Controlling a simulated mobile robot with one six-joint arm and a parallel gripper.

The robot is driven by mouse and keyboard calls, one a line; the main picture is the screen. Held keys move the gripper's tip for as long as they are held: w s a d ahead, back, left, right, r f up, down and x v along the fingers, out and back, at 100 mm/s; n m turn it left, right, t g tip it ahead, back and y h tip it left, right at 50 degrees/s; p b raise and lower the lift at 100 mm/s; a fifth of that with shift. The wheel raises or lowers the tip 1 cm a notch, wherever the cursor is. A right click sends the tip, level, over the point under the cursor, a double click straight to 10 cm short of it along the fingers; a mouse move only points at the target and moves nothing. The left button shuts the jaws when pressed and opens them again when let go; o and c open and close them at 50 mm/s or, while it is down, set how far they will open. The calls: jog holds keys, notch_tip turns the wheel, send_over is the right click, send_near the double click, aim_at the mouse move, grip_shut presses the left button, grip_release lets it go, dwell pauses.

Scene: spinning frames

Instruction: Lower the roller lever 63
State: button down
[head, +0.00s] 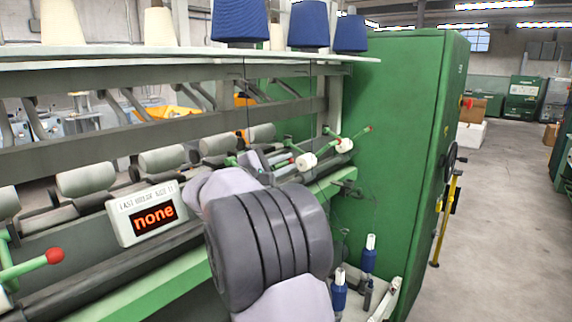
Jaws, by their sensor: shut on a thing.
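My gripper (268,160) is at the machine front, just beyond the dark ribbed joint of my arm, which hides part of it. It is shut on a green roller lever with a red tip (291,161). No number can be read on this lever. Another green lever with a red tip (366,130) stands to the right, by white bobbins. A third green lever with a red ball (54,257) is at the lower left.
A sign (147,212) reading "none" stands on the machine front. Grey rollers (85,180) line the frame. A green cabinet (395,150) closes off the right end. Blue and white cones (240,20) stand on the top shelf. Clear floor (500,230) lies at right.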

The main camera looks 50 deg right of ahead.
jog(key=c, duration=1.4)
grip_release()
jog(key=shift+w+f, duration=0.1)
jog(key=shift+f, duration=0.05)
jog(key=shift+c, duration=0.2)
jog(key=shift+r, duration=0.5)
notch_tip(320, 180, up, 3)
jog(key=shift+r+p, duration=0.2)
jog(key=shift+p, duration=0.85)
jog(key=s+a, duration=1)
jog(key=s, duration=0.2)
jog(key=shift+s+r, duration=0.3)
jog(key=shift+s, duration=0.05)
